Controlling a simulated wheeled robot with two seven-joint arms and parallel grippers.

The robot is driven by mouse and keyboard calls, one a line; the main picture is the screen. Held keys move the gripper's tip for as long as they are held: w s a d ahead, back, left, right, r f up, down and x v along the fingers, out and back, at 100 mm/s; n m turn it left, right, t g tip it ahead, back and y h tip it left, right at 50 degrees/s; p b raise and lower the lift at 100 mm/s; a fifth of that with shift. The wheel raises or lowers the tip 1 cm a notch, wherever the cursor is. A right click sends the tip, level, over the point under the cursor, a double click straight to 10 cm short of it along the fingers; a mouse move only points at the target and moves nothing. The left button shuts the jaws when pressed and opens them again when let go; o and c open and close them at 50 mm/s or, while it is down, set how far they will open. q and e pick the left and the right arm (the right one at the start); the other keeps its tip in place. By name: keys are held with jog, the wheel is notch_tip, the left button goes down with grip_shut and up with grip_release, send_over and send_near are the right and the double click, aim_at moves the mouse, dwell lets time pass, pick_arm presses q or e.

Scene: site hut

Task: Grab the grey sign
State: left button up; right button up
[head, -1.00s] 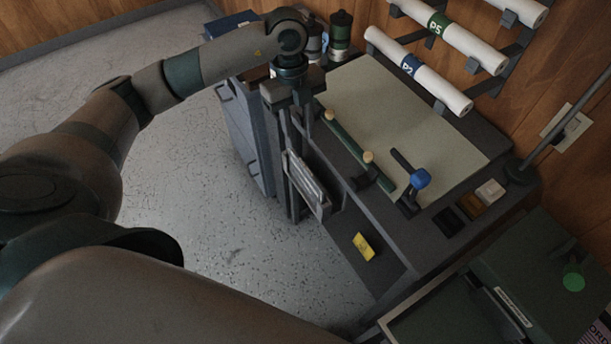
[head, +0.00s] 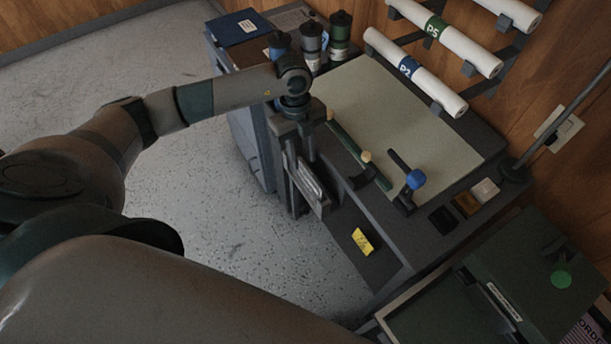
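A flat light-grey plate, which looks like the grey sign (head: 311,184), stands tilted in a dark holder at the near left side of the desk in the head view. My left gripper (head: 297,158) points down right above and behind it, close to the desk's edge. Its two dark fingers look spread apart. The fingertips blend into the dark holder, so I cannot tell whether they touch the sign. My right gripper is not in view.
The dark desk (head: 440,222) carries a pale green mat (head: 400,120) and a blue-knobbed lever (head: 415,180). A yellow tag (head: 362,241) is on a lower shelf. Open floor lies left.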

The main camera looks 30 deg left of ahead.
aim_at(306, 165)
pick_arm(q)
jog(key=shift+d+f+p, duration=0.15)
jog(key=shift+f+p, duration=0.45)
jog(key=f+p, duration=0.1)
jog(key=f, duration=0.2)
jog(key=shift+d, duration=0.2)
jog(key=shift+f, duration=0.35)
grip_shut()
